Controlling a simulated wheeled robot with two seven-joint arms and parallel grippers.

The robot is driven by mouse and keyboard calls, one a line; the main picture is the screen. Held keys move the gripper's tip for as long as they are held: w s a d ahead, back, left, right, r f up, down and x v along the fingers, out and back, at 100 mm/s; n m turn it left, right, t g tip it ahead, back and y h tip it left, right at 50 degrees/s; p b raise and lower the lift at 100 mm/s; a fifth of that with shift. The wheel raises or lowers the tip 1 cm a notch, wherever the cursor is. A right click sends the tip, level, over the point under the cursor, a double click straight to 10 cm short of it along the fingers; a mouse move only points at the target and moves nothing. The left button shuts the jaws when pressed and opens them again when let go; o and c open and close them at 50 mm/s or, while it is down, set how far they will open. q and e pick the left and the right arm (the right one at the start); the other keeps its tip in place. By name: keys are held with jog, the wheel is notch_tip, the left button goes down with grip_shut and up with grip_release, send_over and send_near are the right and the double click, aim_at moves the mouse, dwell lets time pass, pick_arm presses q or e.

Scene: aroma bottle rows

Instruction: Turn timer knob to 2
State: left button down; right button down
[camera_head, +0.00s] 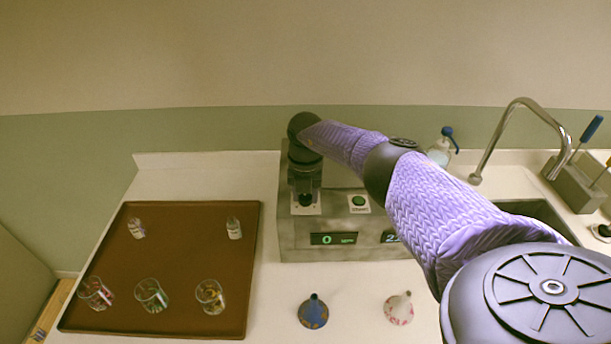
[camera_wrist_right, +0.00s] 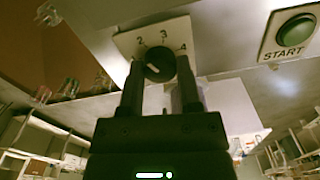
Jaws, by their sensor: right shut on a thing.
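The timer knob (camera_wrist_right: 158,62) is a round black dial with a short white mark, on a white plate (camera_wrist_right: 128,42) printed with 2, 3 and 4 in the right wrist view. The mark is slanted; I cannot tell which number it points to. My right gripper (camera_wrist_right: 160,70) is shut on the knob, one finger on each side. In the head view my right gripper (camera_head: 305,196) points down onto the grey machine (camera_head: 300,238) and hides most of the knob. My left gripper is out of view.
The machine has a green START button (camera_head: 359,201) and a display (camera_head: 334,239) reading 0; another display is partly hidden by my arm. A brown tray (camera_head: 190,260) with glass beakers and small bottles stands left.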

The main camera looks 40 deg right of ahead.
aim_at(306, 196)
jog(key=shift+r, duration=0.15)
jog(key=shift+c, duration=1.4)
grip_release()
notch_tip(306, 196, up, 10)
jog(key=p, duration=0.1)
